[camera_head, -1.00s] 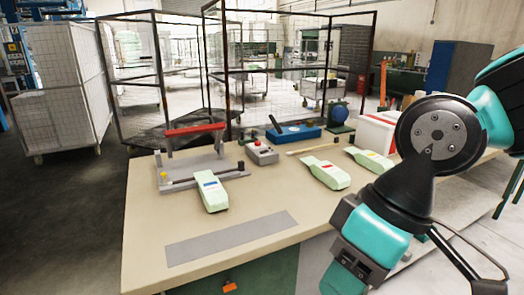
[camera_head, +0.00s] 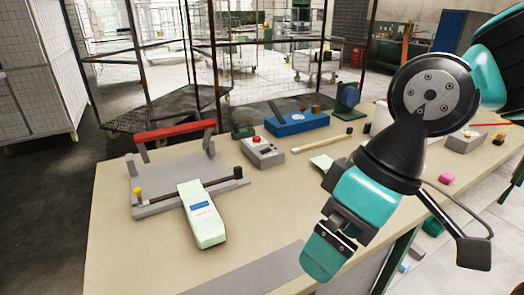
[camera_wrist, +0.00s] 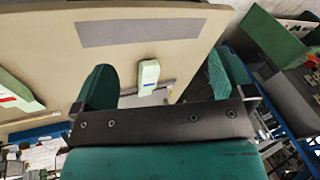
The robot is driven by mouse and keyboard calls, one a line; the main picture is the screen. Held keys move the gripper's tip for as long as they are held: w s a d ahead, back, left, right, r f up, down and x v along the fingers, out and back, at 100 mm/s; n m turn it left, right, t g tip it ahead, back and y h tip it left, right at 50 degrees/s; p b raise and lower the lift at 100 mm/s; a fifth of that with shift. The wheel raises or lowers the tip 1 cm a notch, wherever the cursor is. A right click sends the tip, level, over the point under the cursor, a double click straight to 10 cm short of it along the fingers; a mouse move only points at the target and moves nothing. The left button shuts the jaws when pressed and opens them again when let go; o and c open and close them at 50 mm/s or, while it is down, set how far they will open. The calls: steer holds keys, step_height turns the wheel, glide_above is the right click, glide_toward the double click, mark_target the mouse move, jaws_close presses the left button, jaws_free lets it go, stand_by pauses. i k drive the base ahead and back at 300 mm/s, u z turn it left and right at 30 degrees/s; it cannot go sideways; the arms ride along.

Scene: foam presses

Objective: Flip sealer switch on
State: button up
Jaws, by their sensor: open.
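The sealer (camera_head: 155,203) is a grey base with a raised red bar (camera_head: 175,130), on the left of the bench in the head view. A pale green packet with a blue label (camera_head: 202,222) lies across its front edge. A grey box with a red knob (camera_head: 262,152) stands just right of the sealer; I cannot tell whether it carries the sealer switch or how any switch is set. My gripper (camera_head: 326,258) is over the bench's front right, apart from both. In the wrist view its teal fingers (camera_wrist: 160,82) are spread and empty, with the packet (camera_wrist: 149,72) seen beyond.
A blue device with a lever (camera_head: 297,123) stands behind the grey box. A wooden stick (camera_head: 322,142) lies to its right. Another green packet (camera_head: 322,162) is partly hidden by my arm. A flat grey strip (camera_head: 250,275) lies at the front.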

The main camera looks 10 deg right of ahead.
mark_target(267, 150)
steer(key=u, duration=0.05)
steer(key=k, duration=1.25)
steer(key=z, duration=0.6)
steer(key=i, duration=0.7)
steer(key=z, duration=0.5)
steer(key=i, duration=0.85)
steer(key=u, duration=0.9)
steer(key=i, duration=0.65)
steer(key=u, duration=0.65)
